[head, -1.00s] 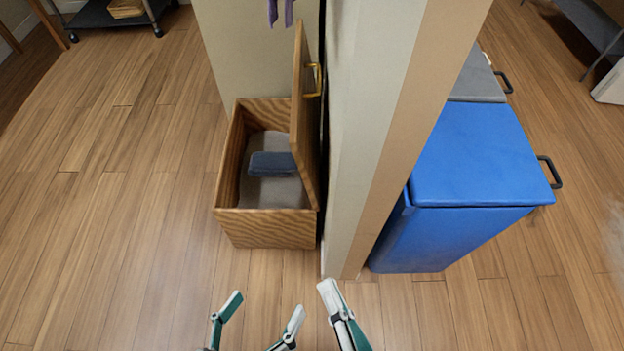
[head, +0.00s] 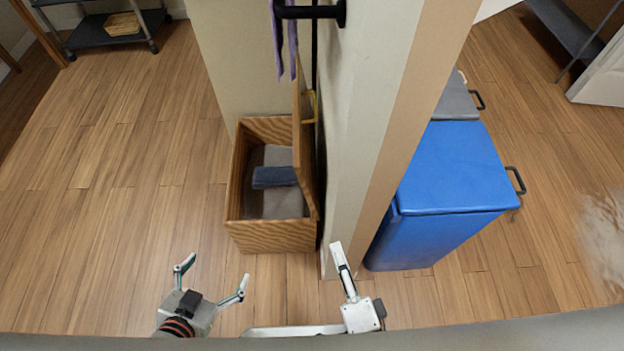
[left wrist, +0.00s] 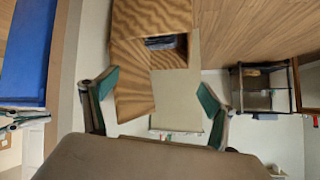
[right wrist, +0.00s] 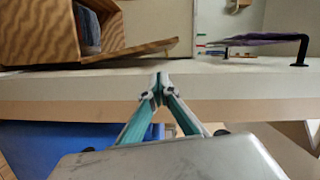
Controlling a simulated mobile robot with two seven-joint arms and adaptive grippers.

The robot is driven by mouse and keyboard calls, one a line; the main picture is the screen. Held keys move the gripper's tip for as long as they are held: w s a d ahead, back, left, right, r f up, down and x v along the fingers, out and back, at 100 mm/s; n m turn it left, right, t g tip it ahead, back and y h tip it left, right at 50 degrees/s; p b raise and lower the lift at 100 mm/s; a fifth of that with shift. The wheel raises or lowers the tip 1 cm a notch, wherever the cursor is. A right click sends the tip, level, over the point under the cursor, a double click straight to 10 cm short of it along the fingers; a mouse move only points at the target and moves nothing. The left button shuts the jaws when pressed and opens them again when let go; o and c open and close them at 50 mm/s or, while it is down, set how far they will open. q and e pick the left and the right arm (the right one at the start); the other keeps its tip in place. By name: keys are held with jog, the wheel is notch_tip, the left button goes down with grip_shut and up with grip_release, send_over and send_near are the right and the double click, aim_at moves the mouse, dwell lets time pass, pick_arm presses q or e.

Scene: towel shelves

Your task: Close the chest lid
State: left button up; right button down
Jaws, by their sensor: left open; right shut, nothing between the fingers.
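The wooden chest (head: 272,237) stands on the floor against the wall panel, with a folded dark blue towel (head: 274,177) inside. Its lid (head: 305,150) stands upright, open, at the chest's right side, with a yellow handle (head: 312,106) facing the panel. My left gripper (head: 213,270) is open and empty, in front of the chest and to its left. The left wrist view shows the chest (left wrist: 150,20) and lid (left wrist: 133,82) between its spread fingers. My right gripper (head: 337,246) is shut and empty, near the panel's front end. In the right wrist view its fingertips (right wrist: 159,78) meet in front of the panel, below the lid (right wrist: 130,50).
The wall panel (head: 385,110) stands directly right of the chest. A blue bin (head: 455,170) and a grey bin (head: 457,102) are beyond it. A purple towel (head: 279,40) hangs from a black bar above the chest. Floor left of the chest is clear.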

jog(key=x, duration=1.8)
jog(key=shift+w+b, duration=0.35)
jog(key=shift+b, duration=0.1)
jog(key=shift+a, duration=0.15)
